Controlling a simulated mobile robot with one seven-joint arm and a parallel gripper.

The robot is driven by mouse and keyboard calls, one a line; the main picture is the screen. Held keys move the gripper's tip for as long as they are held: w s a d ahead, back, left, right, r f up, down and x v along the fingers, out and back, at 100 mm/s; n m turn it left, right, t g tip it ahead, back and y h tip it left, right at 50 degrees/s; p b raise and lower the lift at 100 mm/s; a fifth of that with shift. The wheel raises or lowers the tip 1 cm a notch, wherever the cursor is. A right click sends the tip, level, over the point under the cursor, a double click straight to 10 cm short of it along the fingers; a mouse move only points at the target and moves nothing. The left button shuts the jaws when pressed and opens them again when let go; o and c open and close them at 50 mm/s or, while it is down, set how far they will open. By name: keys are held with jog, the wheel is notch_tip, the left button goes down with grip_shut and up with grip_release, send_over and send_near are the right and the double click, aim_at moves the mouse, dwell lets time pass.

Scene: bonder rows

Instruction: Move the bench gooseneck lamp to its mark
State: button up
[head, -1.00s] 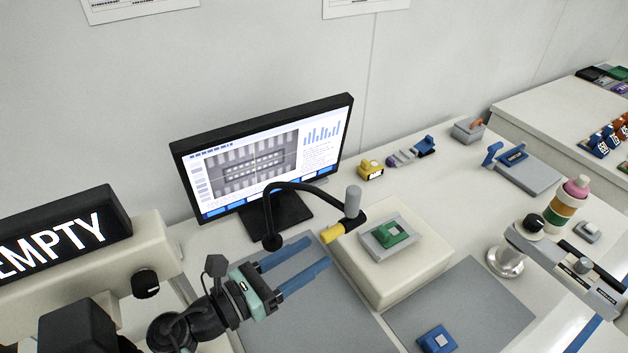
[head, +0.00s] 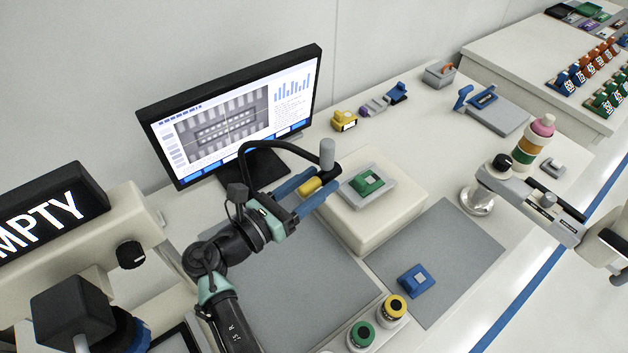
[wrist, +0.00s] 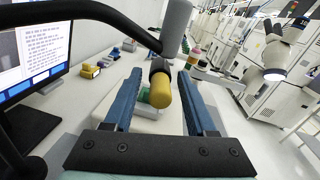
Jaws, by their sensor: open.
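The gooseneck lamp has a curved black neck (head: 268,145), a grey cylinder at its head and a yellow tip (head: 310,186). In the head view its neck rises in front of the monitor; its foot is hidden behind my gripper. My gripper (head: 314,194) is open, its two blue fingers reaching toward the lamp head. In the wrist view the yellow part (wrist: 160,91) lies between the two blue fingers, with the grey cylinder (wrist: 175,28) above and beyond. I see no contact with either finger. I cannot make out the lamp's mark.
A cream block (head: 385,222) carrying a grey fixture with a green part (head: 367,182) stands just beyond the lamp head. A monitor (head: 232,115) stands behind. Grey mats (head: 435,255) lie in front, with a blue part (head: 416,281) and green and yellow buttons (head: 362,333) nearby.

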jog(key=shift+c, duration=0.2)
grip_shut()
jog(key=r+p, duration=0.1)
jog(key=p, duration=0.2)
jog(key=shift+y, duration=0.3)
jog(key=g+y+p, duration=0.1)
jog(key=p, duration=0.3)
jog(key=r+g+y+p, duration=0.1)
jog(key=p, duration=0.3)
jog(key=shift+w+g+p, duration=0.1)
jog(key=shift+g+p, duration=0.2)
jog(key=shift+p, duration=0.1)
jog(key=y+p, duration=0.1)
jog(key=p, duration=0.2)
jog(key=shift+d+g, duration=0.1)
jog(key=shift+g, duration=0.3)
jog(key=shift+f+p, duration=0.1)
jog(key=shift+p, duration=0.2)
jog(key=shift+f+y, duration=0.15)
jog(key=shift+y, duration=0.15)
